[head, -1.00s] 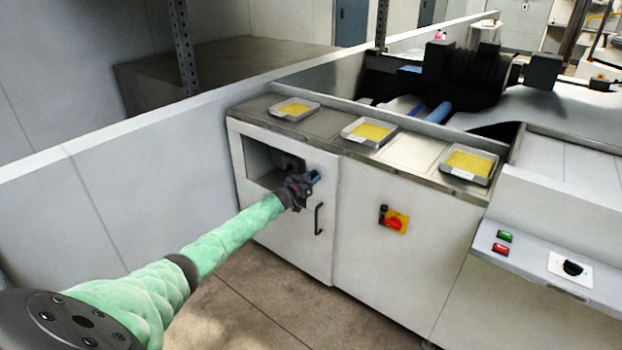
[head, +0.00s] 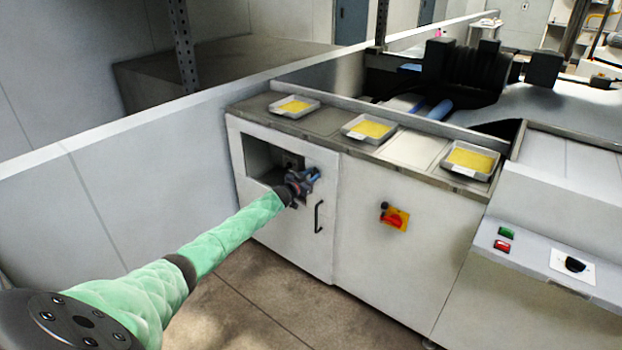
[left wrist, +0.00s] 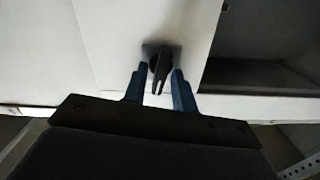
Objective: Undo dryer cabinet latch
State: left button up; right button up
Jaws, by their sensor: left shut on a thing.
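The dryer cabinet (head: 265,218) is the white unit at centre left, with a recessed opening in its upper front and a black bar handle (head: 318,217) on its door. The latch (left wrist: 159,66) is a small black lever on a grey plate, seen in the left wrist view. My left gripper (head: 313,174) is at the upper door, just above the bar handle, and hides most of the latch in the head view. In the left wrist view its blue fingers (left wrist: 159,88) lie on both sides of the lever, shut on it. My right gripper is not in view.
Three trays with yellow contents, left (head: 294,107), middle (head: 369,129) and right (head: 469,161), stand on the counter above. A red-and-yellow rotary switch (head: 395,217) is right of the door. The floor (head: 262,290) in front is clear.

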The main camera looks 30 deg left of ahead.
pick_arm(q)
jog(key=m+b, duration=0.2)
jog(key=m, duration=0.1)
jog(key=shift+f, duration=0.15)
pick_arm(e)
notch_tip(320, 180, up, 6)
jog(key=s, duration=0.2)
pick_arm(q)
jog(key=shift+d+m, duration=0.1)
jog(key=shift+m, duration=0.6)
jog(key=shift+d+f+m+b, duration=0.1)
jog(key=shift+m+b, duration=1.7)
jog(key=shift+m, duration=1.1)
jog(key=shift+d+f+m+b, duration=0.1)
jog(key=shift+m+b, duration=1.65)
jog(key=shift+m, duration=1.15)
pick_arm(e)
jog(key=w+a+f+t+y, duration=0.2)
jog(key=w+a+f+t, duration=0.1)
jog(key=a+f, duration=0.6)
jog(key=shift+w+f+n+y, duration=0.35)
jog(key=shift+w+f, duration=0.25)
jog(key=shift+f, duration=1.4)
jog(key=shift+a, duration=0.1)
pick_arm(q)
jog(key=o, duration=0.7)
jog(key=shift+c, duration=0.2)
